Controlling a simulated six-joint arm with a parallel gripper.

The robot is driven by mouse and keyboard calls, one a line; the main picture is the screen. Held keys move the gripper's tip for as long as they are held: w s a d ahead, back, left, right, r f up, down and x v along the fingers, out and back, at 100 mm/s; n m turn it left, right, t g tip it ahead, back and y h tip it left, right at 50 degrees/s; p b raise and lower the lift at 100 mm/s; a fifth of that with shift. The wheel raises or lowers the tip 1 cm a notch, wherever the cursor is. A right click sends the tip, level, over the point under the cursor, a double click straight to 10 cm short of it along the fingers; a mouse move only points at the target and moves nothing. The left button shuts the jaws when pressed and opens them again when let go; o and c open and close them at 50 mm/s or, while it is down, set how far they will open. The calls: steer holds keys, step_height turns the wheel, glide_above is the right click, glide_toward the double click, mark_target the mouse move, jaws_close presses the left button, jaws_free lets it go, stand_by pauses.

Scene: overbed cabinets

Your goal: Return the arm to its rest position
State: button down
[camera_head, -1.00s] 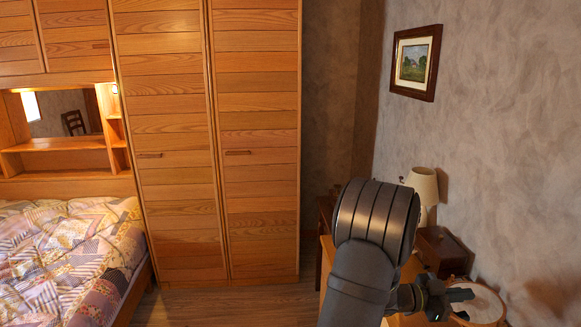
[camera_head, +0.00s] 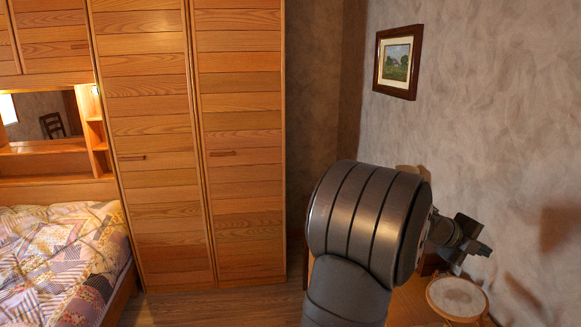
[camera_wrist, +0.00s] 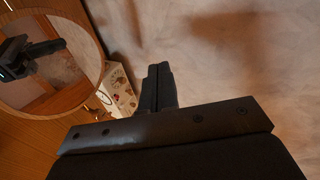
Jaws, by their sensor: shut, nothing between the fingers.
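My gripper (camera_head: 472,238) is at the right of the head view, in front of the plastered wall and above the wooden table with the round mirror. In the wrist view my gripper (camera_wrist: 158,72) has its two dark fingers together with nothing between them. My thick dark arm link fills the lower middle of the head view and hides most of the lamp and part of the table.
A wooden table (camera_head: 410,305) carries a round framed mirror (camera_head: 457,297); the mirror (camera_wrist: 65,75) also shows in the wrist view, beside a small pale box (camera_wrist: 117,88). A picture (camera_head: 398,62) hangs on the wall. The wardrobe (camera_head: 240,150) and bed (camera_head: 55,255) stand left.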

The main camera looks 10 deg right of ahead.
steer(key=shift+w+d+f+m+t, duration=0.2)
steer(key=shift+d+m+t, duration=0.1)
steer(key=shift+d+m, duration=0.3)
stand_by(0.3)
steer(key=n+g+h, duration=0.2)
steer(key=n, duration=0.7)
glide_toward(472, 290)
steer(key=s+d+r, duration=0.1)
steer(key=r, duration=0.1)
steer(key=s+d+r, duration=0.1)
steer(key=d, duration=0.1)
steer(key=shift+s+d+r, duration=0.25)
steer(key=shift+r, duration=0.1)
steer(key=a+f+n, duration=0.1)
steer(key=n, duration=0.2)
steer(key=a+f+n+t+h, duration=0.1)
steer(key=n, duration=0.2)
steer(key=w+a+f+n+h, duration=0.1)
steer(key=a+n, duration=0.1)
steer(key=shift+f+n+t, duration=0.1)
steer(key=shift+n+t, duration=0.3)
steer(key=shift+d, duration=0.2)
steer(key=d, duration=0.6)
steer(key=d+f, duration=0.1)
steer(key=d, duration=0.2)
steer(key=shift+s+d+f, duration=0.1)
steer(key=shift+d, duration=0.1)
